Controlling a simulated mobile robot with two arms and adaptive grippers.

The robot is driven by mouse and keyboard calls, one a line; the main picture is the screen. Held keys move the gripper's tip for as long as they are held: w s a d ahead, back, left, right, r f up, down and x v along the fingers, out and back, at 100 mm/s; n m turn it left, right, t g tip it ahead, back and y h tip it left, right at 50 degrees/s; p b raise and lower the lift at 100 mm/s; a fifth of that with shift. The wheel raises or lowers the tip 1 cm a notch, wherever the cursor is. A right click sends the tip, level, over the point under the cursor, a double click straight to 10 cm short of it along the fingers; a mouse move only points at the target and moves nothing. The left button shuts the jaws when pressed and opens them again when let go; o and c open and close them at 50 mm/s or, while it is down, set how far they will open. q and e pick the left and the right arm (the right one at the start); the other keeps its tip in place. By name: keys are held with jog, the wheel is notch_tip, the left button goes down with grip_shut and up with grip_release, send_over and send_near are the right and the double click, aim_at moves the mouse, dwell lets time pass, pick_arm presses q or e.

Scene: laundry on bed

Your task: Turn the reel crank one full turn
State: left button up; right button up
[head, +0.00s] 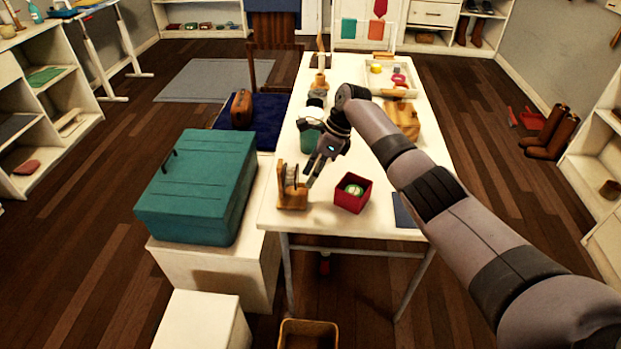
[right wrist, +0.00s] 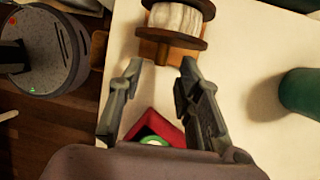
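The reel (head: 291,187) is a small wooden stand holding a spool wound with white line, near the front left corner of the white table. In the right wrist view the reel (right wrist: 175,20) shows at the top, its white winding between brown discs. I cannot make out its crank clearly. My right gripper (head: 312,178) is just to the right of the reel, pointing down. In the right wrist view my right gripper (right wrist: 159,68) has its fingers apart with nothing between the tips, just short of the reel. My left gripper is not in view.
A red box (head: 352,194) with a green and white item inside stands right of the reel. A teal cylinder (right wrist: 302,92) stands near the reel. A large teal case (head: 197,187) sits left of the table (head: 325,225).

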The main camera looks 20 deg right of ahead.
jog(key=shift+x, duration=0.85)
jog(key=shift+c, duration=0.2)
grip_shut()
